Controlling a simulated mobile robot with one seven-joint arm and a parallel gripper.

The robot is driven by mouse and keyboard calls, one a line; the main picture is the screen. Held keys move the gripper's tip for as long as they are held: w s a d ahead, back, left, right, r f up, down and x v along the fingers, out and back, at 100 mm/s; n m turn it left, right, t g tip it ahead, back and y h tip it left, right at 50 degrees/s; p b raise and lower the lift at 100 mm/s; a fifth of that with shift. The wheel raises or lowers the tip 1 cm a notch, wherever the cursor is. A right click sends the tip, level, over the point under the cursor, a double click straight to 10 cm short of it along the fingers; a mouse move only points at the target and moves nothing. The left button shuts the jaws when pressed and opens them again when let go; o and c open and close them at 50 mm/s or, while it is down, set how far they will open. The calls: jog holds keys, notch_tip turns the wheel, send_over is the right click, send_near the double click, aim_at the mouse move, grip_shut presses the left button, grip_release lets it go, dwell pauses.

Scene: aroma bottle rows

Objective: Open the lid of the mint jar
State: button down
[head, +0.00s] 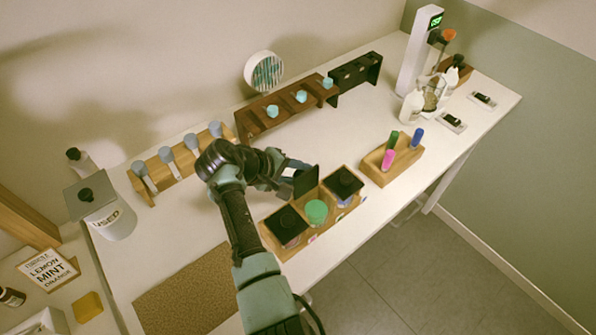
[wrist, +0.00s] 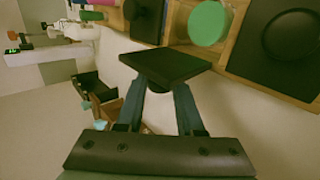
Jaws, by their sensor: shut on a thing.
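A wooden holder (head: 324,225) carries a row of jars at the front of the white table. Its middle jar is uncovered and shows a round green top (head: 316,211), also seen in the wrist view (wrist: 209,23). My gripper (head: 294,172) is shut on a square black lid (head: 307,181) behind the green jar. The lid stands tilted up, and in the wrist view it lies across both fingertips (wrist: 165,65). The jars on either side wear black lids with round knobs (head: 287,222) (head: 345,182). No mint label is readable.
A wooden block with coloured pens (head: 392,160) stands right of the holder. Behind are a brown bottle rack (head: 287,105) and a light wooden rack (head: 174,169). A "USED" bin (head: 109,218) stands left. A cork mat (head: 190,290) lies front left.

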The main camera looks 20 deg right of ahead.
jog(key=c, duration=0.6)
grip_release()
jog(key=shift+o, duration=0.2)
jog(key=b+v, duration=0.1)
jog(key=v, duration=1.2)
